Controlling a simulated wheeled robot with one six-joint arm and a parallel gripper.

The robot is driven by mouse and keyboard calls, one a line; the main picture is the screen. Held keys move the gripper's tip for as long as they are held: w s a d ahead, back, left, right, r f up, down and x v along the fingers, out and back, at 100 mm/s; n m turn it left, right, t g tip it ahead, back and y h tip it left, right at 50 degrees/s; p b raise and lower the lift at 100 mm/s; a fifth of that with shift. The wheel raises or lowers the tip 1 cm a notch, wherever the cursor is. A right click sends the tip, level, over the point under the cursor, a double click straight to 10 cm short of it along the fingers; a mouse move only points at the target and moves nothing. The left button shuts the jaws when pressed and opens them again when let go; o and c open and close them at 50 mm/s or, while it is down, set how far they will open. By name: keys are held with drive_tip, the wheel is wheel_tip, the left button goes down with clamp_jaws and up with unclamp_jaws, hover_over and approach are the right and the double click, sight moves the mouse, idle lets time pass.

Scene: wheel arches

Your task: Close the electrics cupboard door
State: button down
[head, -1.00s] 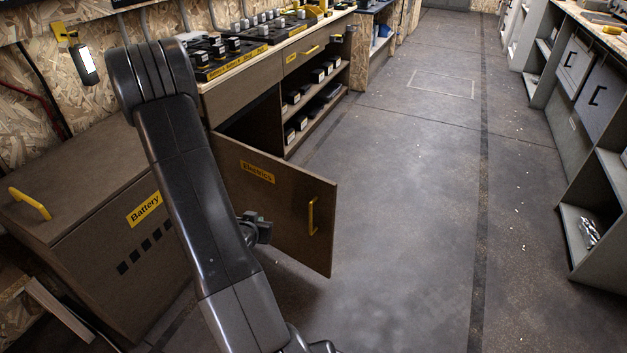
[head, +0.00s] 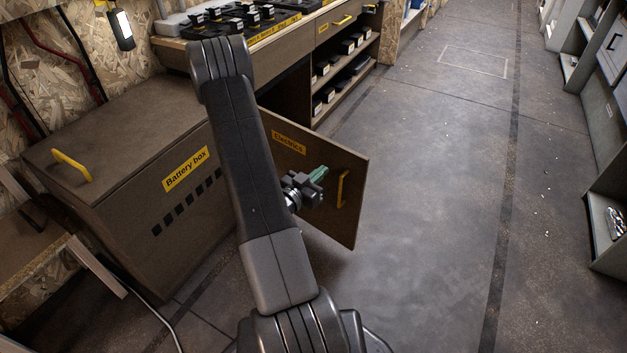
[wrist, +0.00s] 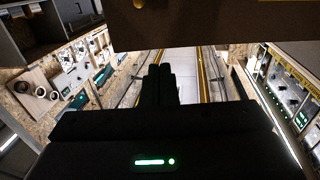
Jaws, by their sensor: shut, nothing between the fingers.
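The electrics cupboard door (head: 325,222) is brown, with a yellow Electrics label (head: 289,142) and an upright yellow handle (head: 341,188). It stands open, swung out over the floor, and the dark cupboard opening (head: 288,105) shows behind it. My gripper (head: 320,173) is shut and empty, in front of the labelled outer face, just left of the handle. I cannot tell whether it touches the door. In the wrist view the shut fingers (wrist: 158,85) point ahead, and a brown panel (wrist: 215,20), likely the door, crosses the top. My arm hides the door's hinge side.
The brown battery box (head: 120,150) with a yellow handle (head: 72,165) stands left of my arm. A worktop with black trays (head: 245,20) and open shelves (head: 345,75) lie beyond the door. The floor (head: 430,180) to the right is clear, up to grey shelving (head: 605,225).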

sight(344, 152)
drive_tip(key=b+x, duration=0.1)
drive_tip(key=x, duration=0.7)
drive_tip(key=shift+w+d+b, duration=0.2)
drive_tip(key=shift+w+b, duration=0.1)
drive_tip(key=shift+w, duration=0.05)
